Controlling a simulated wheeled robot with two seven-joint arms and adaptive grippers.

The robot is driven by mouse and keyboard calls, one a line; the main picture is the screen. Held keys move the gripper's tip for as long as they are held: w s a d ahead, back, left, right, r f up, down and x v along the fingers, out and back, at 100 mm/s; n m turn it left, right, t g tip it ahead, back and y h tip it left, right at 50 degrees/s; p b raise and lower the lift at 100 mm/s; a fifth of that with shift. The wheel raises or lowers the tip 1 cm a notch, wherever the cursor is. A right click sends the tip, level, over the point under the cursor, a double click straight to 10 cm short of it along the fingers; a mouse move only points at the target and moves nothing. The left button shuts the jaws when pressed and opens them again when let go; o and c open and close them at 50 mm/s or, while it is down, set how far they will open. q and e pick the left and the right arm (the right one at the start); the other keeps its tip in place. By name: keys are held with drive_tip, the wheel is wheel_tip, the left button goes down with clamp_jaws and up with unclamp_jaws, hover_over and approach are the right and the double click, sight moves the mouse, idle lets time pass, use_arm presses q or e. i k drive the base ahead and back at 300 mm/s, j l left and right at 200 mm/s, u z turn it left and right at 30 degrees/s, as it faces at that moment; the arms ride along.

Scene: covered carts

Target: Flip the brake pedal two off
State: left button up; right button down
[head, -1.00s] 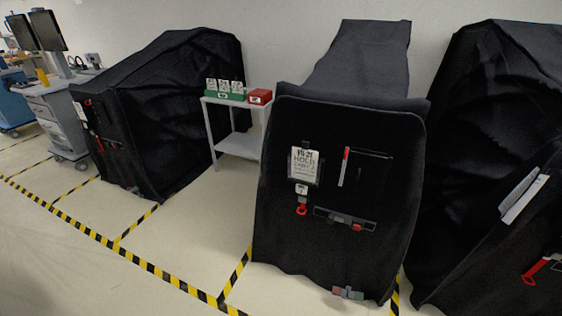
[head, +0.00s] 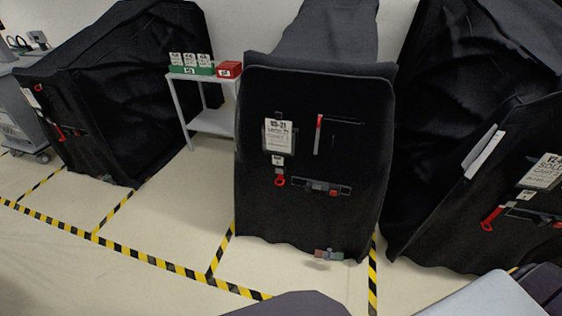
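The middle covered cart (head: 345,215) stands upright ahead of me. A small brake pedal (head: 328,254) sticks out at the bottom of its black cover, near floor level. It shows reddish and grey-green parts; it is too small to tell which way it is tipped. No number is readable on it. The left covered cart (head: 140,110) has a small greenish piece (head: 103,178) at its lower front, perhaps its pedal. On the right covered cart (head: 440,225) I see no pedal. Neither of my grippers is in view.
The middle cart carries a tag (head: 278,135), a red ring (head: 280,181) and a strap (head: 320,187). A white side table (head: 212,121) holds a green box (head: 190,70) and a red box (head: 229,70). Yellow-black tape (head: 150,259) marks the floor, which is clear before the left and middle carts.

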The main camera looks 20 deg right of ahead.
sight(339, 256)
drive_tip(key=z, duration=1.3)
